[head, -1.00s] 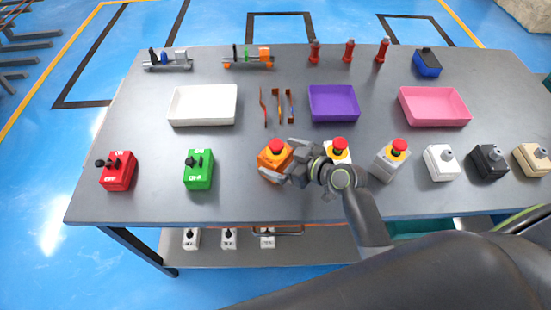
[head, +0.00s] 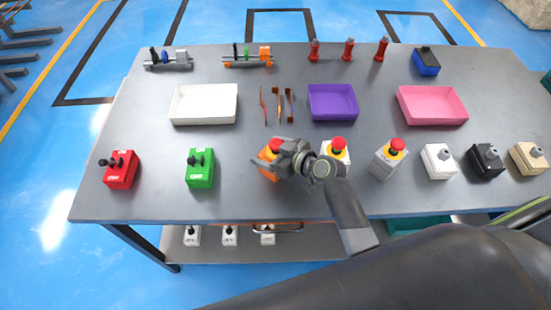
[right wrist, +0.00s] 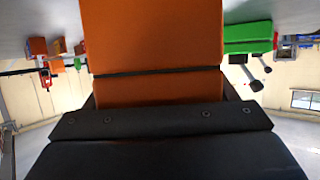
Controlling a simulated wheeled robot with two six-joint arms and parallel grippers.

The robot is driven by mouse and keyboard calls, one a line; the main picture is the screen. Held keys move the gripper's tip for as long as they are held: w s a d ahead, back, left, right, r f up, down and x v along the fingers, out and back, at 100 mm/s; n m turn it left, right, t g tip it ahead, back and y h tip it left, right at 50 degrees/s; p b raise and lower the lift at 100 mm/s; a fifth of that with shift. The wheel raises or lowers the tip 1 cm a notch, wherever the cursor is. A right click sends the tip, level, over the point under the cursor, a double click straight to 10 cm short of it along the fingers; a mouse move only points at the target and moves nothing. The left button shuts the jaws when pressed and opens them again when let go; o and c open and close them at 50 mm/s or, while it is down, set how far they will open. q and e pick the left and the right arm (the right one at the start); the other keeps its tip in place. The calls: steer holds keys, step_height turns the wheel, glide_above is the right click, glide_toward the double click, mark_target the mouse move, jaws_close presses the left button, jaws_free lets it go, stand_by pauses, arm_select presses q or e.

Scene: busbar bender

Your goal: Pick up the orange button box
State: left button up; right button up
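The orange button box (head: 267,172) with its red button (head: 275,144) stands on the grey table, left of centre in its front row. My right gripper (head: 285,162) is at the box and covers its right side in the head view. In the right wrist view the orange box (right wrist: 152,40) fills the middle, close in front of the dark gripper body (right wrist: 160,125). The fingertips are hidden there, so I cannot tell whether they are closed on the box. My left gripper is out of view.
A white box with a red button (head: 335,152) stands close on the right, by my wrist. Behind are copper strips (head: 278,105), a white tray (head: 204,118) and a purple tray (head: 333,115).

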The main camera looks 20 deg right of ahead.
steer(key=c, duration=0.6)
step_height(320, 180, up, 10)
steer(key=shift+r+b, duration=0.1)
steer(key=shift+b, duration=0.3)
steer(key=shift+d, duration=0.1)
